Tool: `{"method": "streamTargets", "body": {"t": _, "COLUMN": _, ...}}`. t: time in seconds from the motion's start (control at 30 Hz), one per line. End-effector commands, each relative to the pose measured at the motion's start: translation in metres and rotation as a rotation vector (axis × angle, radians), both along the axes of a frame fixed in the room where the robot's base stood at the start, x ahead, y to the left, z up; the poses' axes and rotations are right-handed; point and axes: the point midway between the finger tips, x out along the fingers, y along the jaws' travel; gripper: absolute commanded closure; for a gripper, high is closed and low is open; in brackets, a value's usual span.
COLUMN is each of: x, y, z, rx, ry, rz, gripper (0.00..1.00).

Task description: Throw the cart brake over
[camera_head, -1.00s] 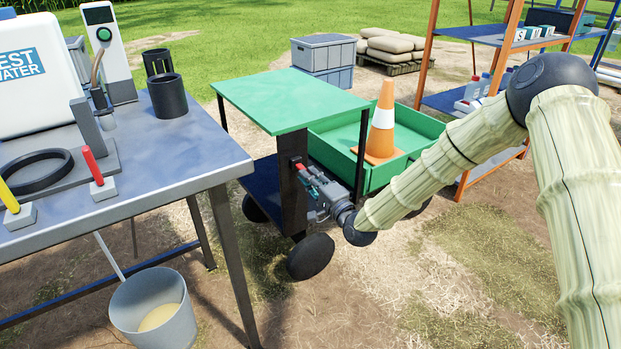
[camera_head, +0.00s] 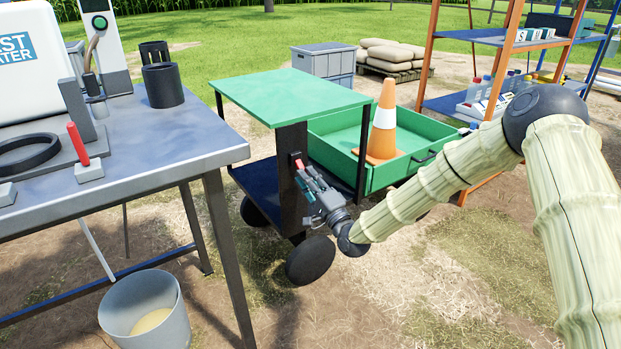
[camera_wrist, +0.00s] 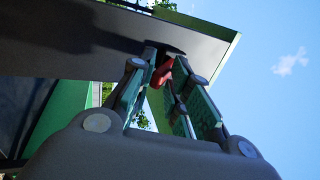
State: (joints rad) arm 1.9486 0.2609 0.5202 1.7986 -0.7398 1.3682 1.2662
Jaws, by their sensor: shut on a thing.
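The cart (camera_head: 290,95) has a green top, a blue lower shelf, dark posts and black wheels. Its brake lever (camera_head: 298,161) is small and red, on the dark post below the green top. My gripper (camera_head: 304,172) is at that post, shut on the red lever, with the wrist lower and to the right. In the wrist view, the red lever (camera_wrist: 161,74) shows between the fingers of my gripper (camera_wrist: 168,66), close to the dark post. The fingers hide part of the lever, so its exact angle is hard to tell.
A green open drawer (camera_head: 430,150) holding an orange cone (camera_head: 384,125) juts out just right of my gripper. A metal table (camera_head: 150,150) stands at left, with a bucket (camera_head: 130,320) below. A shelf rack (camera_head: 440,60) stands at back right. Ground in front is clear.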

Motion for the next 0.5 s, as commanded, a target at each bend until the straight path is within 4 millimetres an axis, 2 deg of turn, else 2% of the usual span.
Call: {"method": "streamTargets", "body": {"t": 0.5, "x": 0.003, "y": 0.003, "z": -0.014, "rx": 0.022, "ry": -0.027, "rz": 0.002, "gripper": 0.96}}
